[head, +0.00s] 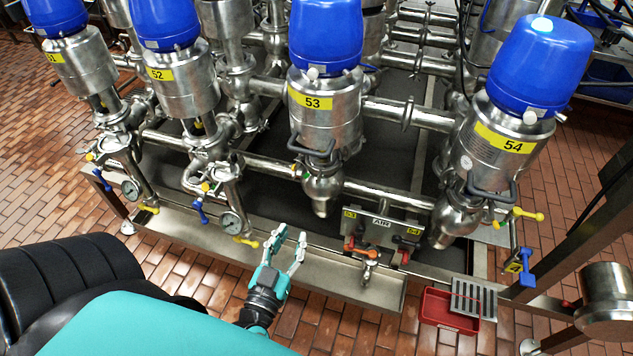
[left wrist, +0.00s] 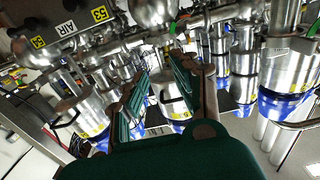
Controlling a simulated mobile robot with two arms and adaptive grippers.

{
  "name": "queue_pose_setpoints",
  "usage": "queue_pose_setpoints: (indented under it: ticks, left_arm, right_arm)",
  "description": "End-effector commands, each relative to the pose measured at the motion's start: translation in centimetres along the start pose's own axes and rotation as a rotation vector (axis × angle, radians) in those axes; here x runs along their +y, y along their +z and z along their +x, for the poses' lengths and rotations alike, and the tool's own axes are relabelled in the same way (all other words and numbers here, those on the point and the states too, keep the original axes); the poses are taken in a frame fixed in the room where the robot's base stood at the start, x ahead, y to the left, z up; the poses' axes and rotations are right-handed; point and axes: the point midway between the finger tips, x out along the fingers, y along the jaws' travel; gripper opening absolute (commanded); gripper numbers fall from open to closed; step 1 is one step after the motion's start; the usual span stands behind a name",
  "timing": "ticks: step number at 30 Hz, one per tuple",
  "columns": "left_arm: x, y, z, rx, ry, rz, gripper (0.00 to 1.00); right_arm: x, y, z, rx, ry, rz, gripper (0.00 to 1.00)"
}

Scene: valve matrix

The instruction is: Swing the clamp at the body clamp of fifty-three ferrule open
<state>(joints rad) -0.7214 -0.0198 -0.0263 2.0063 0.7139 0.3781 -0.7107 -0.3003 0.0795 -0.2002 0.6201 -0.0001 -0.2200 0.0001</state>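Valve 53 (head: 327,112) stands in the front row, with a blue cap and a yellow 53 label. A dark clamp handle (head: 312,151) shows at the lower end of its steel body. Below it a steel ferrule outlet (head: 321,200) points down. My left gripper (head: 290,238) is open and empty, below and left of that outlet, apart from it. In the left wrist view, which looks upside down, its two fingers (left wrist: 165,72) are spread with a steel valve body and dark handle (left wrist: 172,100) beyond them. My right gripper is not in view.
A plate marked AIR (head: 381,228), with 53 and 54 tags and red-orange fittings, stands right of my gripper. Valves 52 (head: 181,82) and 54 (head: 507,140) flank valve 53. Gauges (head: 231,222) hang at the left. A red tray (head: 447,311) lies at the lower right.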

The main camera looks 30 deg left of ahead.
Motion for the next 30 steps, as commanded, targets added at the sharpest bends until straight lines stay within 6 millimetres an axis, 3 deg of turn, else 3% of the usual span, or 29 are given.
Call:
queue_pose_setpoints:
  ticks: [5, 21, 30]
  left_arm:
    - [0.0, -0.3, 2.2, 0.007, -0.002, 0.0, 0.29]
    - [0.1, -0.2, 13.7, 0.005, 0.0, -0.001, 0.29]
    - [0.0, -0.1, 17.0, 0.002, 0.001, -0.001, 0.29]
  right_arm:
    - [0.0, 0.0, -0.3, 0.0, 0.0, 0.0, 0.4]
    - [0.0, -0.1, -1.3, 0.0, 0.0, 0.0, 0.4]
    - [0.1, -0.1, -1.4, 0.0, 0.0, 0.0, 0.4]
